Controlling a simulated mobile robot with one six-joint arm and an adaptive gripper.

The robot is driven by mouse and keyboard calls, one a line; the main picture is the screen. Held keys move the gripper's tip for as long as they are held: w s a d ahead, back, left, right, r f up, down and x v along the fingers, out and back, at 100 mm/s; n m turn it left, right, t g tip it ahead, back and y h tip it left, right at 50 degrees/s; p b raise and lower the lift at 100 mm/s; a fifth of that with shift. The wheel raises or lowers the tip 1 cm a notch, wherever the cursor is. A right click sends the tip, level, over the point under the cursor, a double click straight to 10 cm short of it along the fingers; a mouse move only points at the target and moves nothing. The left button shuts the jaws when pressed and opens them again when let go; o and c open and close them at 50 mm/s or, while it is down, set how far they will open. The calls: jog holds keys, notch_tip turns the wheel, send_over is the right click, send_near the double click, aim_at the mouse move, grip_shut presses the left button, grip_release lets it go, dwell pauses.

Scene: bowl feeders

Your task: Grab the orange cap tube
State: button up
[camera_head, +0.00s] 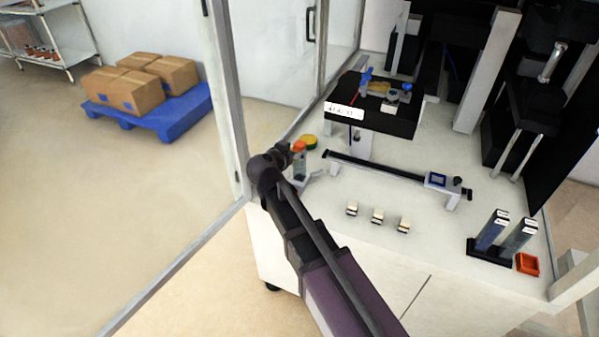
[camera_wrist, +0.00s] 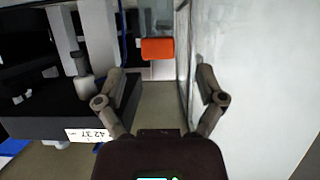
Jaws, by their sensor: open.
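Whether a finger touches the tube cannot be told.
A glass panel frame (camera_head: 228,100) rises to the left. A black platform (camera_head: 372,118) and a low black rail (camera_head: 375,165) stand to the right.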

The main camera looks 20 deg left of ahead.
aim_at(297, 147)
jog(key=shift+w, duration=0.2)
jog(key=shift+b+x, duration=1)
jog(key=shift+x, duration=1.5)
jog(key=shift+d, duration=0.15)
grip_shut()
